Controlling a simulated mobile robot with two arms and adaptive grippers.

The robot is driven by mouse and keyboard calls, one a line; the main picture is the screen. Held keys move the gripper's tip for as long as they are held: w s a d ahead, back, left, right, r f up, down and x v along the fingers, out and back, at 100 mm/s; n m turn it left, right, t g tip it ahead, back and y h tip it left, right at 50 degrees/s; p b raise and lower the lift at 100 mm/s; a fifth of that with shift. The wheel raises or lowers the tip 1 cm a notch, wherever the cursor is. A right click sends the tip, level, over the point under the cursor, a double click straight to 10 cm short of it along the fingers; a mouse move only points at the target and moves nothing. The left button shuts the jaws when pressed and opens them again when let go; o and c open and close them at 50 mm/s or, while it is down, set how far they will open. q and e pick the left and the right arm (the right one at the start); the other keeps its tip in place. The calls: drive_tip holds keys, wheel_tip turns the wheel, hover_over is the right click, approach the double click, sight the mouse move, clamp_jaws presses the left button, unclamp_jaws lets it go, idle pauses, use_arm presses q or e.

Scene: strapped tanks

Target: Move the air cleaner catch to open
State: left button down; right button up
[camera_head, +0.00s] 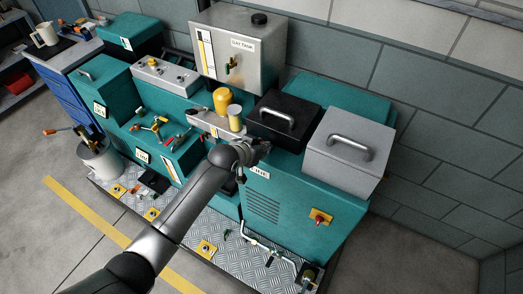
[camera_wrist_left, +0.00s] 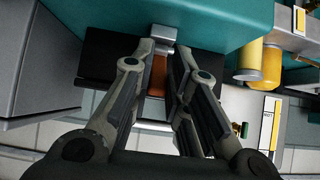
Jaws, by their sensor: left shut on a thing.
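The black box with a grey handle (camera_head: 284,118), which I take for the air cleaner, sits on top of the teal machine. My left gripper (camera_head: 262,148) is at its front lower edge. In the left wrist view the fingers of my left gripper (camera_wrist_left: 164,52) are shut on a small catch with a silver metal block (camera_wrist_left: 162,34) and an orange-brown part (camera_wrist_left: 157,76) between the fingers. The black surface (camera_wrist_left: 97,55) lies behind them. In the head view the catch is hidden by my gripper. My right gripper is not in view.
A grey box with a handle (camera_head: 349,150) stands close to the right of the black one. Yellow cylinders (camera_head: 222,100) stand to the left. A metal tank (camera_head: 238,48) rises behind them.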

use_arm(q)
drive_tip(key=shift+w+d+r, duration=0.35)
drive_tip(key=shift+w+r, duration=0.3)
drive_tip(key=shift+w, duration=0.05)
drive_tip(key=shift+w+d, duration=0.1)
drive_tip(key=c, duration=1.6)
unclamp_jaws()
drive_tip(key=shift+c, duration=0.2)
drive_tip(key=o, duration=0.3)
drive_tip(key=shift+f, duration=0.2)
